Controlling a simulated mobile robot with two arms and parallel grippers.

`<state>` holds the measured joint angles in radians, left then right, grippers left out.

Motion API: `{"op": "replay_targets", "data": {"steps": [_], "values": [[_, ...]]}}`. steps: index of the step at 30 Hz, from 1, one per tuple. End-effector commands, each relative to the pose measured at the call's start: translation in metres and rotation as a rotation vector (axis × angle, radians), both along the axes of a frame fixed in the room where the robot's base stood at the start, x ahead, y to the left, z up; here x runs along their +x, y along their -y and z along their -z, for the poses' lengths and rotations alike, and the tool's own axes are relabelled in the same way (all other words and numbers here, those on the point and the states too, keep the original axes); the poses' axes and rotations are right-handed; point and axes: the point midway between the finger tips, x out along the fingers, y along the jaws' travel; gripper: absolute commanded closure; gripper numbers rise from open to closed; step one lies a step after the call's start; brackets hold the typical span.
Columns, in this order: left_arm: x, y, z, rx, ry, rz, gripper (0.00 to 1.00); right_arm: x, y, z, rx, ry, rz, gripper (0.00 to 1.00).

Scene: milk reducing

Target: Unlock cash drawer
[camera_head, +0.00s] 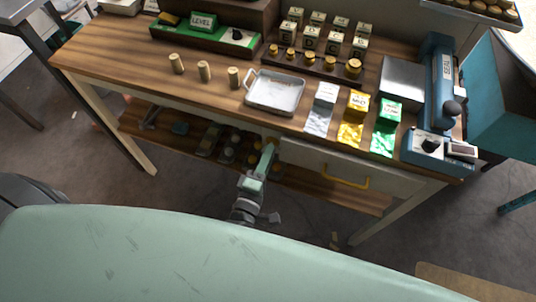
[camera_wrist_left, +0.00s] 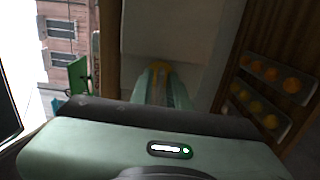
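The cash drawer (camera_head: 310,164) is a pale front under the right half of the wooden desk, with a yellow handle (camera_head: 346,178). It looks shut. My left gripper (camera_head: 268,148) is at the left end of the drawer front, below the desk edge. My right gripper is not in view.
The desktop (camera_head: 130,60) holds a metal tray (camera_head: 275,92), wooden pegs (camera_head: 204,71), colored packets (camera_head: 352,118) and a blue press (camera_head: 432,120). A lower shelf (camera_head: 315,190) runs below the drawer, with several small items. In the wrist view, round orange items (camera_wrist_left: 271,74) lie at right.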

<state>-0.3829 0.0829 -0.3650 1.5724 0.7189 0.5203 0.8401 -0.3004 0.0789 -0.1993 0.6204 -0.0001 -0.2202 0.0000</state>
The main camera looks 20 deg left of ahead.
Motion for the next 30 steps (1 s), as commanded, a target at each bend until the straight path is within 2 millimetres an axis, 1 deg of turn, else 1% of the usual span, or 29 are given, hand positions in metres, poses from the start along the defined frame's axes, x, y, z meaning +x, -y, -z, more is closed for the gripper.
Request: {"op": "replay_targets", "data": {"steps": [4,12,16,21,30], "values": [[-0.011,-0.001,0.002,0.0,-0.002,0.001,0.84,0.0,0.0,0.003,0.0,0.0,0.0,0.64],[-0.057,-0.002,0.003,0.0,-0.003,0.001,0.84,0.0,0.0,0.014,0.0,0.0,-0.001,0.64],[-0.072,-0.002,0.002,0.001,-0.001,0.002,0.84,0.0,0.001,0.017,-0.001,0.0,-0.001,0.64],[-0.078,-0.002,0.0,0.001,0.0,0.001,0.84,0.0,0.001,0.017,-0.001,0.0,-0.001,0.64],[-0.078,-0.002,0.0,0.001,0.0,0.001,0.84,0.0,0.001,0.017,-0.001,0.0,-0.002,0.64]]}}
